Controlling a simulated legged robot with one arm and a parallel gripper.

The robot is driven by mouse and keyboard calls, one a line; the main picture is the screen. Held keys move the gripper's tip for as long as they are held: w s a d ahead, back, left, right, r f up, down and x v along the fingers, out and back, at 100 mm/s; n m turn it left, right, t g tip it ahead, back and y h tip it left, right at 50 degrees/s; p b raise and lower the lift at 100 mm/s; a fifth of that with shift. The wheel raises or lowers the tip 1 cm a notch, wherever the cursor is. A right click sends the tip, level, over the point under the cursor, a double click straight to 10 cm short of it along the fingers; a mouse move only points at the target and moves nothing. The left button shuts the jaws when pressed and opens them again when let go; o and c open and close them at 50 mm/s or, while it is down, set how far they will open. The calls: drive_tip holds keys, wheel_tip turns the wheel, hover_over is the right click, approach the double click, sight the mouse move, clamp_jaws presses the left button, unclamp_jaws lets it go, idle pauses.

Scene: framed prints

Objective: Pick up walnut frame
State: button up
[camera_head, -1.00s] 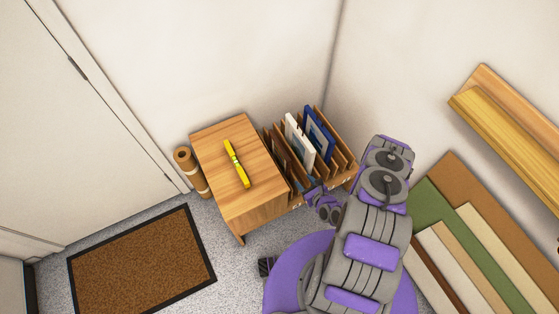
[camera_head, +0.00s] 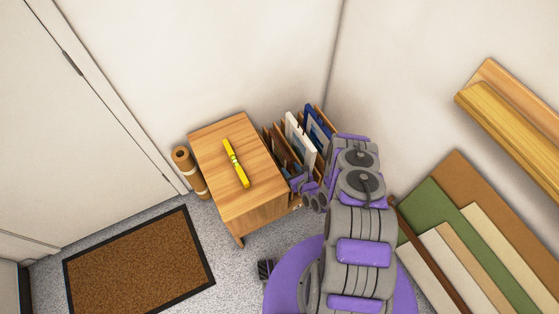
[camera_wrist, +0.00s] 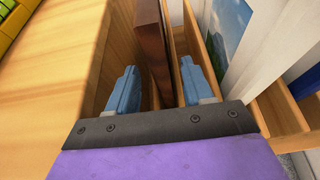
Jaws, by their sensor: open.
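The walnut frame (camera_wrist: 152,45) is a dark brown upright panel in a slot of the wooden rack. In the wrist view my gripper (camera_wrist: 160,90) is open, with one blue finger on each side of the frame's near end. A gap shows between each finger and the frame. In the head view my gripper (camera_head: 303,186) is at the front of the rack, and the walnut frame (camera_head: 281,150) is partly hidden among the dividers.
The slotted rack (camera_wrist: 285,110) also holds a white frame (camera_head: 299,142) and a blue frame (camera_head: 318,130) on the right. A wooden cabinet (camera_head: 250,205) with a yellow level (camera_head: 235,164) on top stands close on the left. Boards (camera_head: 440,215) lean at right.

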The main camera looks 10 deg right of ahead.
drive_tip(key=b+x, duration=0.1)
drive_tip(key=x, duration=0.4)
drive_tip(key=shift+w+a+f, duration=0.15)
drive_tip(key=shift+w, duration=0.15)
drive_tip(key=shift+c, duration=0.3)
clamp_jaws()
